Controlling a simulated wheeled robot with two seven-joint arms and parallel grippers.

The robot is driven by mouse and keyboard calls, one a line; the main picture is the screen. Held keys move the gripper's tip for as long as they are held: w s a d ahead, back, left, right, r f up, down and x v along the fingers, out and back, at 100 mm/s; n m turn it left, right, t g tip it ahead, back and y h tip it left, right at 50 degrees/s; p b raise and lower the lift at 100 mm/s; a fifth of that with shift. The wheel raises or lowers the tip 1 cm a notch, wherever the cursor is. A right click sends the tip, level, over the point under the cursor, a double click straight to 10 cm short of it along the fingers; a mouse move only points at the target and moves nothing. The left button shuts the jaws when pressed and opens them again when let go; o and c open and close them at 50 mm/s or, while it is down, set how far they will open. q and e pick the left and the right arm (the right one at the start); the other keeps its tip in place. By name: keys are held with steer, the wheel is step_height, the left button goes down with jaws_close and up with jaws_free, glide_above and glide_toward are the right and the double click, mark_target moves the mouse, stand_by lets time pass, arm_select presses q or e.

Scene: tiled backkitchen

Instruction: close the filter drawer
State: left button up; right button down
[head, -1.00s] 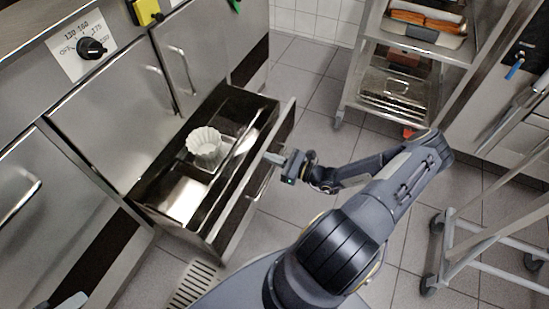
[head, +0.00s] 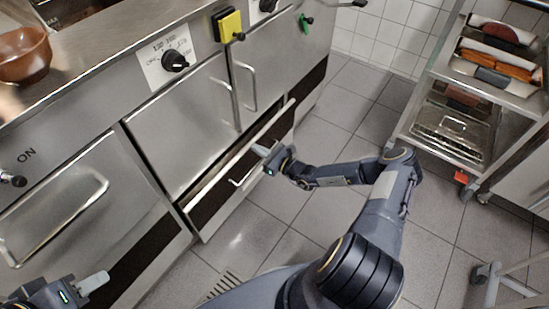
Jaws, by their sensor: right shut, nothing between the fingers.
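The filter drawer (head: 218,208) is the low steel drawer under the cabinet doors in the head view. It stands slightly out from the cabinet, with a narrow dark gap behind its top edge. Its inside and the white fluted filter seen earlier are hidden now. My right gripper (head: 262,151) is shut and empty, its fingertips at the top edge of the drawer front, above the bar handle (head: 243,181). I cannot tell whether they touch. My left gripper (head: 94,283) is low at the left, away from the drawer, and only partly in view.
A wheeled rack (head: 468,142) with trays stands at the right. A brown bowl (head: 24,54) sits on the steel counter (head: 110,50). Another trolley's frame (head: 505,282) is at the lower right.

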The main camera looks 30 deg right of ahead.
mark_target(250, 142)
steer(key=x, duration=0.4)
steer(key=shift+r, duration=0.15)
steer(key=shift+w+r, duration=0.1)
steer(key=shift+w, duration=0.05)
steer(key=shift+d, duration=0.1)
